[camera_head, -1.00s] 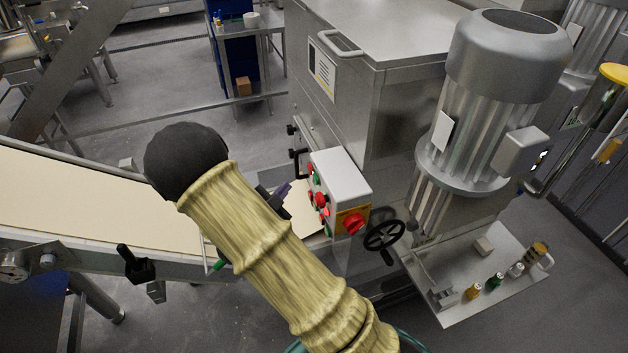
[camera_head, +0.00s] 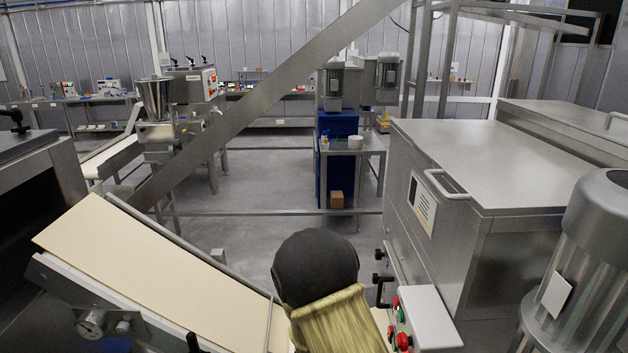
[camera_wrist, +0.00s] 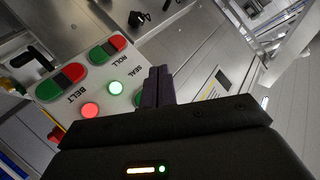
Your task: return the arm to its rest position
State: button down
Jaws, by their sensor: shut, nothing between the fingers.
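My arm, in a yellowish sleeve with a black rounded joint, rises from the bottom of the head view and hides my gripper there. In the wrist view my gripper (camera_wrist: 157,86) shows as two dark fingers pressed together with nothing between them. Behind the fingers is a control box (camera_wrist: 120,77) with red and green buttons lettered BELT, SEAL and ROLL. One red lamp and one green lamp on it are lit. I cannot tell whether the fingertips touch the box. The control box also shows in the head view (camera_head: 430,318), right of my arm.
A sloping conveyor belt (camera_head: 150,265) lies left of my arm. A large steel cabinet (camera_head: 500,165) and a ribbed motor (camera_head: 600,250) stand on the right. A blue cabinet and small table (camera_head: 355,148) stand farther back. Open floor (camera_head: 270,185) lies between.

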jog(key=s+d+r+n+g+y+b, duration=0.1)
jog(key=s+n+g+y, duration=0.3)
jog(key=s+n, duration=0.3)
jog(key=s+d+r+n+g+y+b, duration=0.1)
jog(key=s+n+g+y, duration=0.3)
jog(key=s, duration=0.9)
jog(key=r+n, duration=0.1)
jog(key=n, duration=0.2)
jog(key=shift+s+r+n+b, duration=0.15)
jog(key=shift+s+n+b, duration=0.15)
jog(key=shift+s, duration=0.1)
